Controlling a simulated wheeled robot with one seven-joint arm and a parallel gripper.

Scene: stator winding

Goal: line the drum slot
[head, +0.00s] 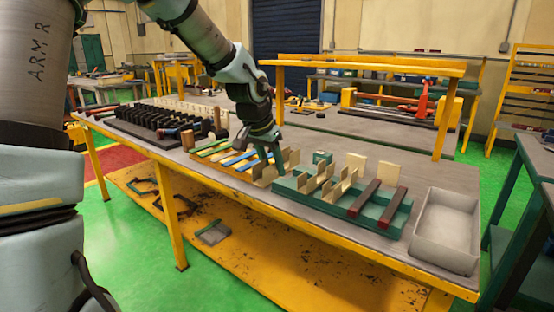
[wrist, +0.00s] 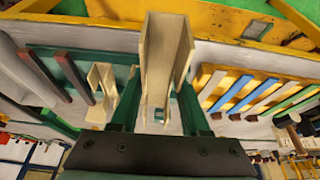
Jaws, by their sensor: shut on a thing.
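My gripper (head: 268,155) is low over the workbench, between the green tray and the orange rack. In the wrist view, my gripper (wrist: 160,115) is shut on a cream, U-shaped liner (wrist: 152,65), its open channel showing. The held liner also shows in the head view (head: 265,177), beside the left end of the green tray. More cream liners (head: 322,179) stand upright in the green tray (head: 291,191). A long black slotted piece (head: 150,127) lies at the bench's left; I cannot tell whether it is the drum.
Dark red-brown bars (head: 364,198) lie across the green tray's right end. An orange rack (wrist: 208,85) holds blue, pale and green strips. An empty grey bin (head: 446,226) stands at the bench's right end. Two cream plates (head: 388,174) stand behind the green tray.

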